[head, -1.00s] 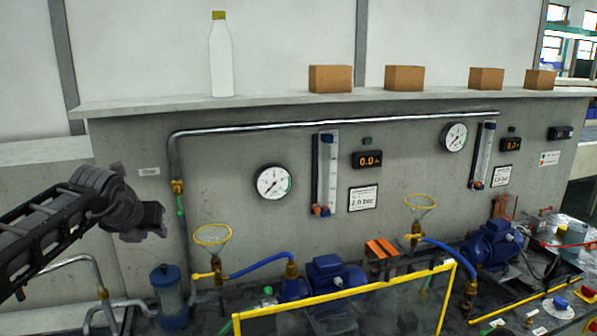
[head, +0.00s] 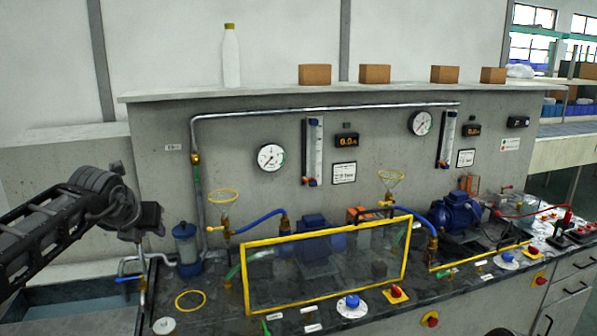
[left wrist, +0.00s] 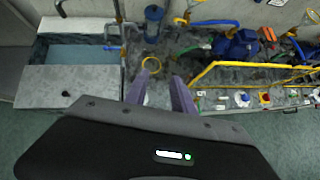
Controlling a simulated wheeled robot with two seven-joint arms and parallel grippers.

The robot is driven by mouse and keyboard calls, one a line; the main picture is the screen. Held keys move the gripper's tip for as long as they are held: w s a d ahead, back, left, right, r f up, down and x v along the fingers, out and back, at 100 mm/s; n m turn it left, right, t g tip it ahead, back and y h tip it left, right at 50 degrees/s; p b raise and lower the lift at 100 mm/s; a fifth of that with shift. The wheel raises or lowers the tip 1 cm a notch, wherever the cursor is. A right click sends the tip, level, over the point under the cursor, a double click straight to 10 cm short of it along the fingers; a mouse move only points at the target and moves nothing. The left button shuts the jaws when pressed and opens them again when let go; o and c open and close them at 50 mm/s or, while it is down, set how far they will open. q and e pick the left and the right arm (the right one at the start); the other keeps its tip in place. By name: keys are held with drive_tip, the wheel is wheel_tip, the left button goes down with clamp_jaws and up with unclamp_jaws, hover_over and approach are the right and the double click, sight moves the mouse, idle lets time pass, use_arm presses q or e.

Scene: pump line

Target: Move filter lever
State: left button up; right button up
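The filter (head: 187,248), a blue clear-walled cylinder, stands upright at the left of the bench; it also shows in the left wrist view (left wrist: 154,22). A small blue lever (head: 128,279) sits on the pipe left of it, and a yellow handle is at the valve to its right. I cannot tell for sure which is the filter lever. My left gripper (head: 152,218) is in the air left of the filter, apart from it. In the left wrist view its two fingers (left wrist: 160,82) stand apart with nothing between them. My right gripper is not in view.
A yellow-framed clear guard (head: 330,268) stands at the bench's front middle. A yellow ring (head: 190,300) lies in front of the filter. A yellow-rimmed funnel (head: 223,200) rises to its right. A sink (head: 65,297) is at far left. A bottle (head: 231,58) stands on the ledge.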

use_arm(q)
drive_tip(key=w+a+f+m+y, duration=0.3)
drive_tip(key=a+f+m, duration=0.2)
drive_tip(key=f+m, duration=0.4)
drive_tip(key=s+d+f+m+h, duration=0.15)
drive_tip(key=d+f+m, duration=0.45)
drive_tip(key=f, duration=0.6)
drive_tip(key=s+d+f+m+h, duration=0.1)
drive_tip(key=s+d+f+m, duration=0.35)
drive_tip(key=f, duration=0.65)
drive_tip(key=s+d+f+m+g+h, duration=0.45)
drive_tip(key=s+d+f+m, duration=0.75)
drive_tip(key=s+f, duration=0.4)
drive_tip(key=s+d+f+m+g, duration=0.2)
drive_tip(key=s+d+f, duration=0.1)
drive_tip(key=s, duration=0.6)
drive_tip(key=s+d+f+m+g+h, duration=0.1)
drive_tip(key=s+d+f, duration=0.3)
drive_tip(key=s, duration=0.6)
drive_tip(key=shift+s+d+f+m+g, duration=0.15)
drive_tip(key=shift+s+m+g, duration=0.2)
drive_tip(key=shift+g, duration=0.3)
